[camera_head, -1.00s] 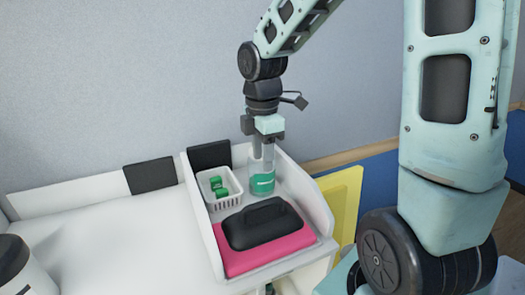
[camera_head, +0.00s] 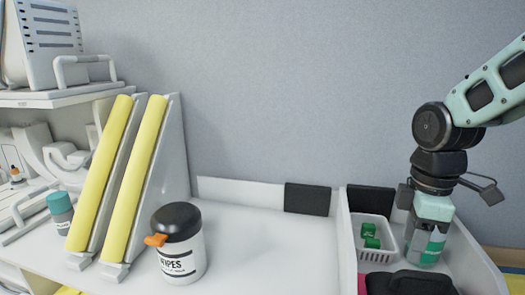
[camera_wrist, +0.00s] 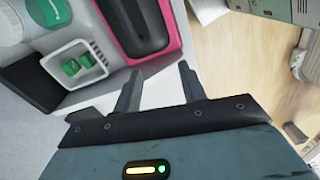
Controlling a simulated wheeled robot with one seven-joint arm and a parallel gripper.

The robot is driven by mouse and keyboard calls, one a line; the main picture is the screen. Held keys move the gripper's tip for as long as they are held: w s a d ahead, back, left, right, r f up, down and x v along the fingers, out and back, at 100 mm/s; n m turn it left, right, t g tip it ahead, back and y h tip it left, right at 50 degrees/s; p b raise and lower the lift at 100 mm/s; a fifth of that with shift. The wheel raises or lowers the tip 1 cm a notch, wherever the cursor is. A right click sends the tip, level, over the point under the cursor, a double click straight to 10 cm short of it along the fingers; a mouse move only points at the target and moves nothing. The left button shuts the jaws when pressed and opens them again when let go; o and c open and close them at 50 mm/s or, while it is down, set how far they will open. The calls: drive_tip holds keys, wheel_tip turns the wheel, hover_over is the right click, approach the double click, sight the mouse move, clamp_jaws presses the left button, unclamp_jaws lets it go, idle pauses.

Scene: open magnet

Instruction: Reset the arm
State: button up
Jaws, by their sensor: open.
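My gripper (camera_head: 430,215) is at the right of the head view, pointing down, and overlaps the upper part of a clear bottle with a green label (camera_head: 431,247). The wrist view shows my gripper (camera_wrist: 160,88) with its two fingers spread apart and nothing between them. In that view the bottle (camera_wrist: 48,12) is at the top left corner, apart from the fingers. My forearm slopes up to the right edge of the head view.
A white basket with green items (camera_head: 387,240) and a black case (camera_head: 410,284) share the bottle's compartment. The case lies on a pink one (camera_wrist: 172,50). A wipes tub (camera_head: 180,255), yellow-faced wedges (camera_head: 135,180) and a teal-capped bottle (camera_head: 60,212) stand left. The middle counter (camera_head: 265,240) is clear.

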drive_tip(key=s+a+f+m+b, duration=0.5)
drive_tip(key=s+a+f, duration=0.5)
drive_tip(key=s+a, duration=0.5)
drive_tip(key=shift+s+f+b, duration=0.3)
drive_tip(key=shift+f+b, duration=0.1)
drive_tip(key=shift+b, duration=0.4)
